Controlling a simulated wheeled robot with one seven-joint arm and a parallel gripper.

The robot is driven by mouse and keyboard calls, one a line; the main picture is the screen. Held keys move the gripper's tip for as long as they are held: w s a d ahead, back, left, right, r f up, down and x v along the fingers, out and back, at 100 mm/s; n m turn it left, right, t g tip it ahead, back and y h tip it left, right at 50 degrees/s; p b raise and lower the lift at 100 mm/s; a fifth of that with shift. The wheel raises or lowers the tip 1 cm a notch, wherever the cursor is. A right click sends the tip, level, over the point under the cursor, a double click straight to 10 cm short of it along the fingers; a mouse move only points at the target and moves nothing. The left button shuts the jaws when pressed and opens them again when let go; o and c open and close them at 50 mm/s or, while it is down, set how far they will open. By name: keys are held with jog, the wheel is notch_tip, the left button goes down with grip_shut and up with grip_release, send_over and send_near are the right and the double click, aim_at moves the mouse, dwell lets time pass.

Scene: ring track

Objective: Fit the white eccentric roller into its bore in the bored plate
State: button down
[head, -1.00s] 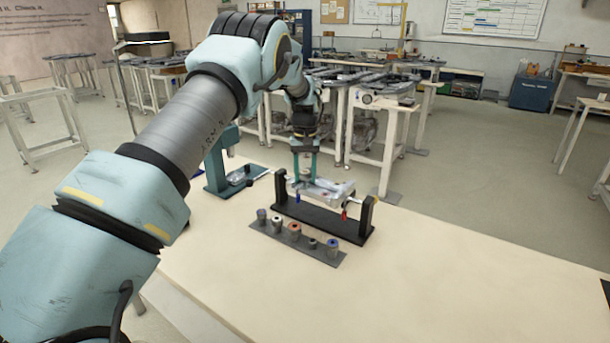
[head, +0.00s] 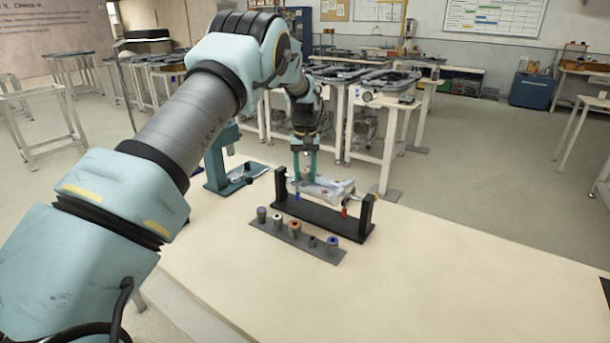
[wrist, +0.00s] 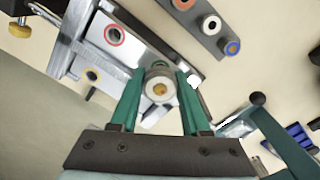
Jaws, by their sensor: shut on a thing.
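My gripper (head: 306,168) is above the left part of the bored plate (head: 325,188), a silvery plate carried between the posts of a black stand. In the wrist view the teal fingers of my gripper (wrist: 158,92) are shut on a pale, whitish roller (wrist: 159,83) with a gold-coloured centre. The roller overlaps the plate's edge in this view. I cannot tell whether it touches the plate, and any bore behind it is hidden.
A grey rack (head: 298,243) with several rollers stands in front of the black stand (head: 322,218). A teal press-like fixture (head: 222,172) stands at the back left. The bench (head: 430,270) is clear on the right.

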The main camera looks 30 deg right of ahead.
aim_at(305, 170)
jog(key=shift+r+p, duration=0.45)
jog(key=shift+r, duration=0.5)
jog(key=shift+f, duration=0.55)
jog(key=shift+f+b, duration=0.6)
jog(key=shift+f, duration=0.45)
dwell(0.9)
jog(key=shift+r, duration=0.25)
jog(key=shift+r+p, duration=0.4)
jog(key=shift+r, duration=0.05)
dwell(0.8)
jog(key=shift+f, duration=0.65)
dwell(0.6)
jog(key=shift+c, duration=1.5)
grip_release()
notch_tip(305, 170, up, 11)
jog(key=b, duration=0.4)
